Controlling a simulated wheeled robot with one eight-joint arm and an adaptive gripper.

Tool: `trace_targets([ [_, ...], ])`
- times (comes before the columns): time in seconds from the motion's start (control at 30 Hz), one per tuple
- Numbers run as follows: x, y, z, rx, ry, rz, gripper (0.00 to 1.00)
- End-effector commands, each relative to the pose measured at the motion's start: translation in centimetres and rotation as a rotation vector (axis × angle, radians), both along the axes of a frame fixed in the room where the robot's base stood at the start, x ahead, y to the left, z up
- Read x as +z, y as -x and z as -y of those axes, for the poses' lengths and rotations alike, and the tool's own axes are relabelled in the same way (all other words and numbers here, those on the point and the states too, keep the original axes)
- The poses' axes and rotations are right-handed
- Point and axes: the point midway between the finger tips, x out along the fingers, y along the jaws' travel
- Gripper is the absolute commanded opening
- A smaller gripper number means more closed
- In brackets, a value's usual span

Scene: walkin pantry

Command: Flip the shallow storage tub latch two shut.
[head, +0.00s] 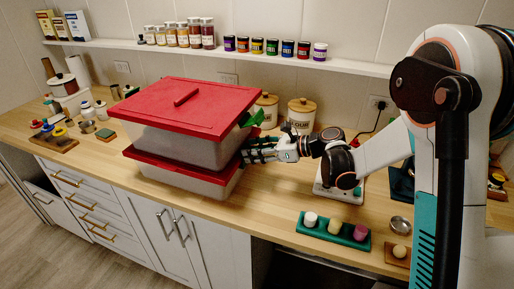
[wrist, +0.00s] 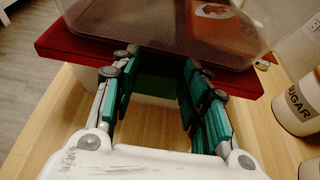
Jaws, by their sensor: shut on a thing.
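Two clear tubs with red lids are stacked on the wooden counter. The lower, shallow tub (head: 187,178) has its red lid (head: 165,160) under the upper tub (head: 185,143). My gripper (head: 246,156) is at the right end of the lower tub, just under its lid edge. In the wrist view my gripper (wrist: 163,72) has its teal fingers on either side of a dark green latch (wrist: 160,90) below the red lid edge (wrist: 245,85). The fingers are shut on this latch, which they partly hide. Its exact angle is hard to tell.
A green latch (head: 252,118) sticks out from the upper tub, above my gripper. Two canisters (head: 301,115) stand behind. A white appliance (head: 338,187) lies under my forearm, and a green tray (head: 333,230) is in front. The counter before the tubs is clear.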

Motion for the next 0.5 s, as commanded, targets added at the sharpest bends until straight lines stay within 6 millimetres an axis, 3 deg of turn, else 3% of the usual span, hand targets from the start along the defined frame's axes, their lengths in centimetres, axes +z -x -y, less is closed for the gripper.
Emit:
trace_targets([
  [0.23, -0.03, -0.04, -0.01, -0.001, -0.001, 0.000, 0.17],
  [0.27, -0.03, -0.04, -0.01, -0.001, -0.001, 0.000, 0.48],
  [0.3, -0.03, -0.04, -0.01, -0.001, -0.001, 0.000, 0.57],
  [0.33, -0.03, -0.04, -0.01, -0.001, -0.001, 0.000, 0.62],
  [0.5, -0.02, -0.03, 0.00, 0.000, -0.002, 0.001, 0.62],
])
